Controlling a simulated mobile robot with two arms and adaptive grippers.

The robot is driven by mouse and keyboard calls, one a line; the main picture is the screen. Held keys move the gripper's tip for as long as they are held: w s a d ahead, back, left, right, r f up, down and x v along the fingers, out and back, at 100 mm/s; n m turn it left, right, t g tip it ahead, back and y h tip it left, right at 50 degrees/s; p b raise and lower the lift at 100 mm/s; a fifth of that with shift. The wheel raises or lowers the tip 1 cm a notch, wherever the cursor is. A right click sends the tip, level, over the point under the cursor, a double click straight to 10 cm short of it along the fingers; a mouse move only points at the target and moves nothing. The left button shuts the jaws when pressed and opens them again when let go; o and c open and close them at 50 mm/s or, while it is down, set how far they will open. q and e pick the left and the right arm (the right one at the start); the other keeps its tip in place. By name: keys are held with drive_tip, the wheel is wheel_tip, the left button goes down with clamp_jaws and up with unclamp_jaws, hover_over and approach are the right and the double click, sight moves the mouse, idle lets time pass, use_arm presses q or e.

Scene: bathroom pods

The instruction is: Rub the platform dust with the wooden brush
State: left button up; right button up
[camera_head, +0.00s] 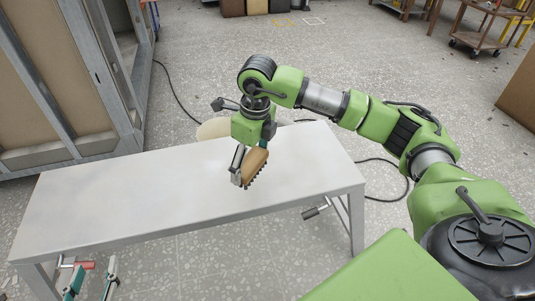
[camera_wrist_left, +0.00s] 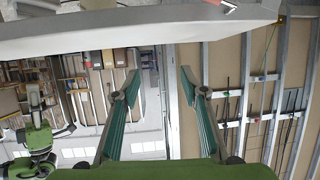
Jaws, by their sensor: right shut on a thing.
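The platform (camera_head: 130,200) is a long pale grey bench top on metal legs. Faint whitish patches on it may be dust, but I cannot tell their edges. My right gripper (camera_head: 243,168) points down over its right half and is shut on the wooden brush (camera_head: 258,160). The brush has a tan body and dark bristles along its lower right side, held tilted. Whether the bristles touch the top is unclear. My left gripper (camera_head: 94,277) is empty, below the platform's front left edge. Its fingers (camera_wrist_left: 158,85) stand apart in the left wrist view, beneath the platform (camera_wrist_left: 130,30).
A red-handled clamp (camera_head: 80,265) sits at the platform's front left corner. Another clamp handle (camera_head: 316,210) hangs near the right legs. A round tan seat (camera_head: 213,128) stands behind. A metal-framed wall (camera_head: 60,90) rises at the left. Black cable crosses the floor.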

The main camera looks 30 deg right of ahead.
use_arm(q)
drive_tip(key=shift+s+a+f+g, duration=0.25)
drive_tip(key=shift+s+f+g, duration=0.15)
drive_tip(key=shift+f, duration=0.25)
drive_tip(key=shift+s+a+f+g, duration=0.3)
drive_tip(key=shift+s+f, duration=0.1)
drive_tip(key=shift+f, duration=0.2)
use_arm(e)
drive_tip(key=shift+r, duration=0.4)
use_arm(q)
drive_tip(key=shift+d, duration=0.1)
